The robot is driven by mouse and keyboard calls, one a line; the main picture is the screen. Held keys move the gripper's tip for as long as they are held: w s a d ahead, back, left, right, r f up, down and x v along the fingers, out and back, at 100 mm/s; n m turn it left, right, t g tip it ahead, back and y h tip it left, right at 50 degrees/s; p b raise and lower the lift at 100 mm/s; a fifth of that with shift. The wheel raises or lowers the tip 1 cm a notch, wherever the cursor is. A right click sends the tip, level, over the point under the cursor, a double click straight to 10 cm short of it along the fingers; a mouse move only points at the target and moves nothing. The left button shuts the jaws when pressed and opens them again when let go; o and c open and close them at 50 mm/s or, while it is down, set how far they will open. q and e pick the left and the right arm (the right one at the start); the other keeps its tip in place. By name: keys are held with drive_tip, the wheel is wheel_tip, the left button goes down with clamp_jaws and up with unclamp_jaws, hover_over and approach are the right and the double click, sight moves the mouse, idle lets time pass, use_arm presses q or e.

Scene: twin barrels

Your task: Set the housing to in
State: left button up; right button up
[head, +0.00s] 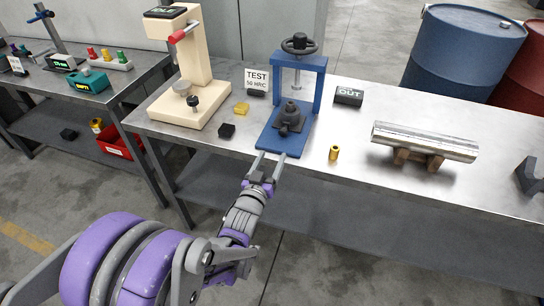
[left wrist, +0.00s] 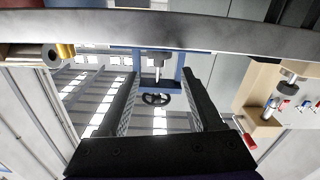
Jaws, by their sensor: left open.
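A dark grey stepped part (head: 291,116), which looks like the housing, sits on the base of the blue screw press (head: 268,142). My left gripper (head: 269,157) is open and empty, just in front of the press base at the table's front edge. In the left wrist view, which looks upside down, the handwheel (left wrist: 155,98) and blue frame of the press show between the fingers (left wrist: 159,72); the dark part is hidden there. My right gripper is not in view.
A brass bushing (head: 334,153) stands right of the press. A metal cylinder (head: 424,141) rests on blocks farther right.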

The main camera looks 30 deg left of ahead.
sight(282, 134)
use_arm(q)
drive_tip(key=shift+s+m+b, duration=0.25)
drive_tip(key=shift+m+b, duration=0.25)
drive_tip(key=shift+m, duration=1.3)
drive_tip(key=x, duration=1)
drive_tip(key=shift+w+r+b, duration=0.1)
drive_tip(key=shift+w+b, duration=0.05)
drive_tip(key=shift+b, duration=0.2)
clamp_jaws()
